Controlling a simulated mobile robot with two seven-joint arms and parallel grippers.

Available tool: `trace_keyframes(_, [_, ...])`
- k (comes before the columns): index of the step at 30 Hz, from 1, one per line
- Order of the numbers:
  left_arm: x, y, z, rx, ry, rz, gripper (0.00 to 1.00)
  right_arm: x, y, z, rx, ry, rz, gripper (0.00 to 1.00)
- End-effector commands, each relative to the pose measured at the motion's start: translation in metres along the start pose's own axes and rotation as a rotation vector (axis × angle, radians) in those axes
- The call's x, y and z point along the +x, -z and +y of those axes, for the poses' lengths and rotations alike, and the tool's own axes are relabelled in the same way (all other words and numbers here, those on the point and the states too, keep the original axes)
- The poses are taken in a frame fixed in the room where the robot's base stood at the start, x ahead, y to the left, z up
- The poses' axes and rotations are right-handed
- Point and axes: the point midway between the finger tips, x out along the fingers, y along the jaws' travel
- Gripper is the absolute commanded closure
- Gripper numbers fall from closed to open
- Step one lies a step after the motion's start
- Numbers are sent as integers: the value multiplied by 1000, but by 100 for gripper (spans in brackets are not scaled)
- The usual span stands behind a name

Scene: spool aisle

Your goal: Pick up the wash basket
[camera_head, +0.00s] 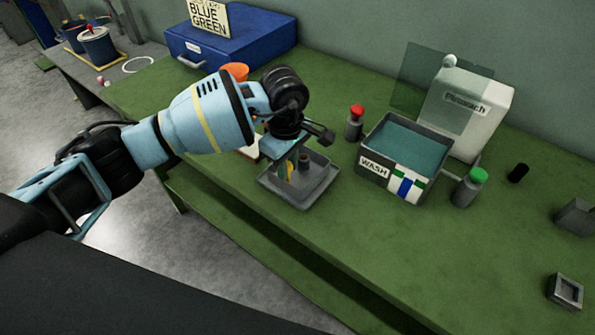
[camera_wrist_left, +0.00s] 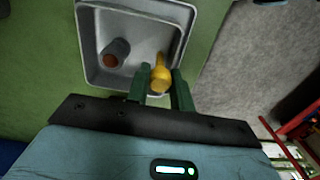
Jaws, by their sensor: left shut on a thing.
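A shallow grey tray (camera_head: 323,190) stands on the green bench; no label names it as the wash basket. It also shows in the wrist view (camera_wrist_left: 87,45). A dark cylinder with a reddish-brown end (camera_wrist_left: 115,54) is inside it. My left gripper (camera_wrist_left: 161,88) points down at the tray's near side, shut on a yellow piece (camera_wrist_left: 160,74) between its green fingers. I cannot tell whether this piece is fixed to the tray or loose. In the head view my left gripper (camera_head: 285,170) partly hides the tray. My right gripper is not in view.
Right of the tray are a WASH tank (camera_head: 375,168) of bluish liquid, a red-capped bottle (camera_head: 354,127), a green-capped bottle (camera_head: 466,190) and a white container (camera_head: 487,105). A blue box (camera_head: 235,45) stands behind my arm.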

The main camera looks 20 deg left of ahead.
Motion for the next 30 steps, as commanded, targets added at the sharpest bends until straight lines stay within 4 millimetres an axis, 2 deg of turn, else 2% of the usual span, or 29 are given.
trace_keyframes(13, [-6, 0, 1, 0, -2, 0, 100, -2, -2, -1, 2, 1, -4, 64])
trace_keyframes(23, [-36, 0, 1, 0, -4, 0, 100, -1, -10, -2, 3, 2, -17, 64])
trace_keyframes(30, [-38, 7, -23, 0, -2, 0, 100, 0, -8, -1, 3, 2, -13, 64])
